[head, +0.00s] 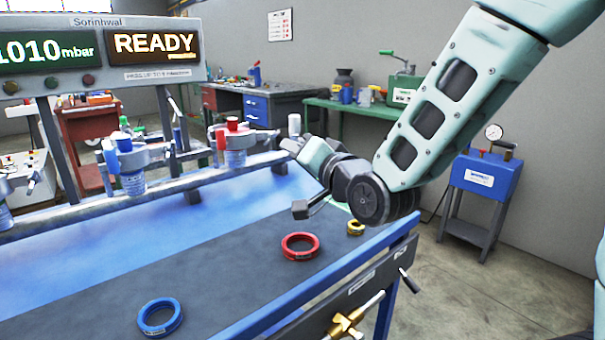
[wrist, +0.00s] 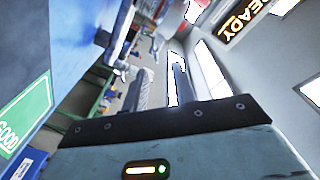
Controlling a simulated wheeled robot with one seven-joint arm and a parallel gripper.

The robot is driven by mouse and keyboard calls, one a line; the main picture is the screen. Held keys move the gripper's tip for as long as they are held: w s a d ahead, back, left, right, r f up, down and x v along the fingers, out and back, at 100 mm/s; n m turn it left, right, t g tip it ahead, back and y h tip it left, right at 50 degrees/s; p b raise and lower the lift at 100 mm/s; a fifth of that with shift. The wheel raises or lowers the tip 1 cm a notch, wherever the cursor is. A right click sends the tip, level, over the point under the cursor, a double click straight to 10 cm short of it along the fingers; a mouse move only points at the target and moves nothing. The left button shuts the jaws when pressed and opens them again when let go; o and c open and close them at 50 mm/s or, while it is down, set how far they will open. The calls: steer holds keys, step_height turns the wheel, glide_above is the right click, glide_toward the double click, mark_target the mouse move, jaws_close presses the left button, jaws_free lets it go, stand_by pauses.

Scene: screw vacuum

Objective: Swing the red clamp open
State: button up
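A closed red ring (head: 300,246), which may be the red clamp, lies flat on the dark front strip of the bench. A red-capped fitting (head: 231,126) with a red lever also stands on the rail behind, so I cannot tell for sure which red part is the clamp. My gripper (head: 297,148) is above the bench's right part, behind and above the red ring and apart from it. In the wrist view my gripper (wrist: 160,72) shows two fingers apart with nothing between them. Neither red part shows clearly in the wrist view.
A blue ring (head: 160,317) lies at the front left and a yellow ring (head: 355,227) at the right end of the bench. A blue-capped fitting (head: 128,165) stands on the rail. A green GOOD panel (wrist: 25,118) shows in the wrist view. Bench between the rings is clear.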

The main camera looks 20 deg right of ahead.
steer(key=shift+b+v, duration=0.85)
steer(key=shift+b, duration=1.55)
steer(key=shift+f, duration=0.15)
